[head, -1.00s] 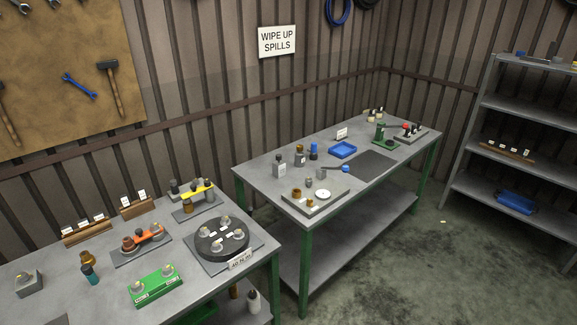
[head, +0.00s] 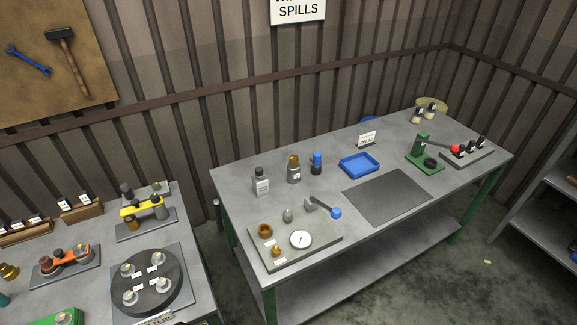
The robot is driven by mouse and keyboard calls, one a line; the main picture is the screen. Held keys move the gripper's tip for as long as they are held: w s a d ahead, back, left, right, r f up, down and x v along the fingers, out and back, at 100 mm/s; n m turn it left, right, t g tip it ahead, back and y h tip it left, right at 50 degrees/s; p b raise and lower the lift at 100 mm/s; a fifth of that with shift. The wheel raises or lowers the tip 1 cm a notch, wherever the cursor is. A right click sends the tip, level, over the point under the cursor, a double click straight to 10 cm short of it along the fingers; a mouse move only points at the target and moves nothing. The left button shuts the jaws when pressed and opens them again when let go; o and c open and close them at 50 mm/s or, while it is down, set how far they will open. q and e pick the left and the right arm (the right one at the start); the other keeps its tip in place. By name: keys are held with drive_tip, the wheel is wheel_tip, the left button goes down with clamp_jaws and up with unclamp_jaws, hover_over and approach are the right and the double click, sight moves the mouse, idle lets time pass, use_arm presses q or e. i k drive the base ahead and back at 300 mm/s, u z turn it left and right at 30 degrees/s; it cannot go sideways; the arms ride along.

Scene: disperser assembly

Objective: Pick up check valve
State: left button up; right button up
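No part is readably labelled as the check valve, so I cannot tell which one it is. Several small parts sit on a grey board (head: 322,242) at the front left of the right-hand workbench. They include a brass ring-shaped part (head: 265,230), a small brass fitting (head: 276,250), a small grey part (head: 287,215) and a round white dial (head: 301,239). A grey tool with a blue knob (head: 335,212) lies at the board's back edge. Neither of my grippers shows in the head view.
The right-hand workbench (head: 240,180) also holds bottles (head: 261,181), a blue tray (head: 359,164), a dark mat (head: 388,196) and a green press (head: 422,152). The left bench carries a round black fixture (head: 146,281). A gap of floor lies between the right bench and the shelf (head: 535,215).

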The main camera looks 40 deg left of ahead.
sight(261, 188)
drive_tip(key=i, duration=0.8)
drive_tip(key=u, duration=2.3)
